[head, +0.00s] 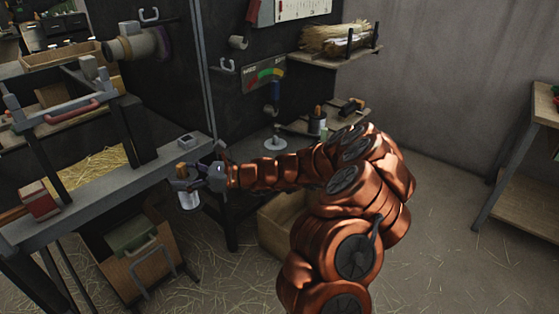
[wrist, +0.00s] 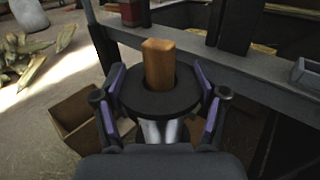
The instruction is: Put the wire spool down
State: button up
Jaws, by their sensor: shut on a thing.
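The wire spool (head: 190,201) is a pale cylinder with a dark flange and a wooden peg on top. My gripper (head: 188,184) is shut on it and holds it upright, beside the front edge of the grey bench beam (head: 105,193). In the wrist view, the jaws of my gripper (wrist: 160,105) sit on both sides of the spool's black flange (wrist: 178,101), with the wooden peg (wrist: 159,63) standing up in the middle. The spool's lower end is hidden there. In the head view it hangs clear of the floor.
A wooden crate (head: 281,224) stands on the floor below my arm. A small shelf (head: 299,127) at the back wall carries a similar peg-topped can (head: 317,122). A small grey box (head: 186,140) sits on the beam's far end. A red block (head: 39,203) is at its near end.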

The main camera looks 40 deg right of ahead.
jog(key=s+d+r+m+t+h+b, duration=0.1)
jog(key=s+d+r+m+t+h, duration=0.25)
jog(key=d, duration=0.85)
jog(key=s+d+m+t+h+b, duration=0.1)
jog(key=s+d+m+t+h, duration=0.35)
jog(key=d, duration=0.75)
jog(key=w+d+f+b, duration=0.2)
jog(key=w, duration=0.4)
jog(key=w+d+f+n+g+b, duration=0.1)
jog(key=w+d+f+b, duration=0.1)
jog(key=w, duration=0.5)
jog(key=shift+d+f+g, duration=0.3)
jog(key=shift+w+f, duration=0.1)
jog(key=o, duration=1.8)
